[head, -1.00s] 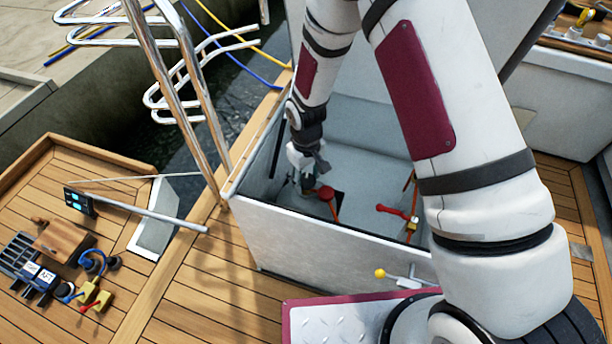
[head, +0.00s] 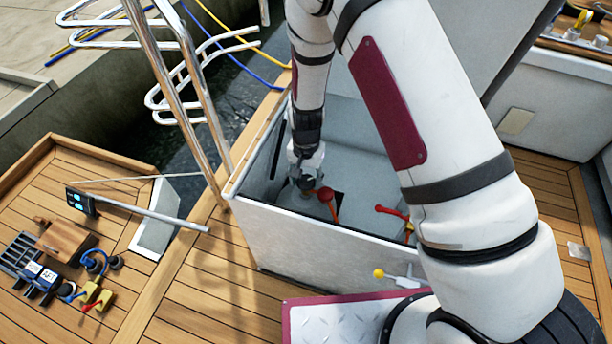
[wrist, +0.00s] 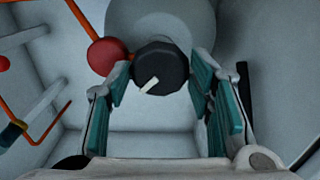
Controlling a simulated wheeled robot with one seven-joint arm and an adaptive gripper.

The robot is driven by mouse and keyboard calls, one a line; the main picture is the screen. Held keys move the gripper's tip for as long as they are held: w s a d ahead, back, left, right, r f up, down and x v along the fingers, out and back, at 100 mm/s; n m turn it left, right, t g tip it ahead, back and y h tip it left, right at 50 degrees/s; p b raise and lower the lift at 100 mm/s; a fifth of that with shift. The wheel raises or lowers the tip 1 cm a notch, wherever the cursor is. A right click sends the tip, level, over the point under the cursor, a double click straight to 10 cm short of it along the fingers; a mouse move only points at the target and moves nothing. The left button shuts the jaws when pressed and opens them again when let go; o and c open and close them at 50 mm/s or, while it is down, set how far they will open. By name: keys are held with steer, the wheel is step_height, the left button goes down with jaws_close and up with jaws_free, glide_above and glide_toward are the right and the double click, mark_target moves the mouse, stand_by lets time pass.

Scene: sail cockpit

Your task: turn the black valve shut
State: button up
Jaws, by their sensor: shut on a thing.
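The black valve (wrist: 162,62) is a round knob with a white pointer mark, in front of a round grey fitting (wrist: 190,20) in the wrist view. The mark slants toward the lower left. My gripper (wrist: 160,75) has a teal-padded finger on each side of the knob and is shut on it. In the head view my gripper (head: 306,183) reaches down into the open white locker (head: 330,240), near its left wall. I cannot make out the knob there, behind my gripper.
A red ball-ended orange lever (head: 327,195) stands just right of my gripper; its red ball (wrist: 107,56) is close to the left finger in the wrist view. A second red-handled lever (head: 392,210) is further right. Locker walls surround my wrist.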

mark_target(306, 180)
steer(key=m+p, duration=0.1)
steer(key=m, duration=0.3)
steer(key=shift+m, duration=0.4)
steer(key=m+p, duration=0.1)
steer(key=m, duration=0.3)
steer(key=shift+m, duration=0.3)
steer(key=o, duration=1.1)
steer(key=shift+r, duration=0.15)
step_height(306, 180, up, 12)
steer(key=shift+f, duration=0.15)
